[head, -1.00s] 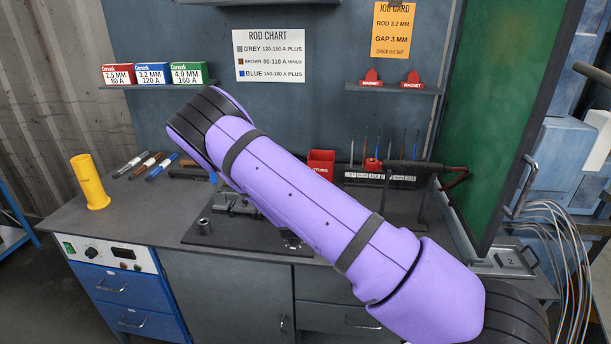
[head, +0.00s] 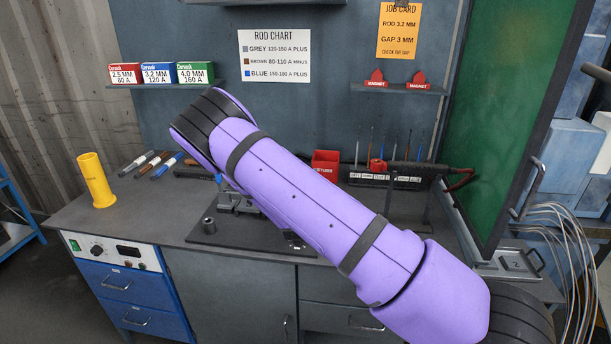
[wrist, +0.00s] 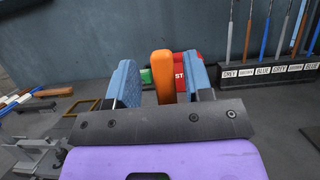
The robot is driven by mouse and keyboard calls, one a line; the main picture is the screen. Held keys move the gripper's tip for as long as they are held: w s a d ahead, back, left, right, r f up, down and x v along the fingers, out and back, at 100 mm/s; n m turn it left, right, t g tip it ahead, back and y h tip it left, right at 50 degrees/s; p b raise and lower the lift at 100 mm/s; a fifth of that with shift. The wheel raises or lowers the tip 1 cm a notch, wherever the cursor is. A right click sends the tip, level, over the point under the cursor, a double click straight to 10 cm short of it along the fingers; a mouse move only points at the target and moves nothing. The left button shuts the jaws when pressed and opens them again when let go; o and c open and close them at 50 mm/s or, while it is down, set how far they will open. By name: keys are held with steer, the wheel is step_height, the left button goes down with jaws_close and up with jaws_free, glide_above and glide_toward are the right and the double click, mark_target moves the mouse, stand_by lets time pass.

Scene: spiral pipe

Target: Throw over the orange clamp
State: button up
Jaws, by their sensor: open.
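The orange clamp's upright bar (wrist: 163,76) stands between the two blue-padded fingers of my gripper (wrist: 161,84) in the wrist view. The fingers are open, and a gap shows on each side of the bar. The lower part of the clamp is hidden behind the dark gripper plate. In the head view my purple arm covers the clamp and most of my gripper.
A red stubs box (head: 325,164) stands behind the clamp area. A rod rack (wrist: 271,74) is to its right. A dark plate with metal fittings (head: 225,234) lies on the bench. A yellow tube (head: 96,181) and several marker-like rods (head: 152,164) are at left.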

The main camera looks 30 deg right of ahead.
steer(key=v, duration=1)
steer(key=shift+s+f, duration=0.15)
steer(key=shift+a, duration=0.1)
steer(key=s+d+r+m+g+h, duration=0.1)
steer(key=s+d+r+m+g, duration=0.4)
steer(key=s+r+m+g, duration=0.4)
steer(key=s+d+r+m+g+h, duration=0.1)
steer(key=s+d+r+m+g, duration=0.55)
steer(key=r+m+g, duration=0.4)
steer(key=s+a+r+m+t+y, duration=0.3)
steer(key=s+a+r+m+y, duration=0.2)
steer(key=s, duration=0.5)
steer(key=s+a+r+m+t+y, duration=0.3)
steer(key=s+a+r+m+y, duration=0.2)
steer(key=s+a+r+y, duration=0.2)
steer(key=s+y, duration=0.2)
steer(key=s, duration=0.1)
steer(key=shift+a+y, duration=0.2)
steer(key=shift+y, duration=0.1)
steer(key=shift+r, duration=0.15)
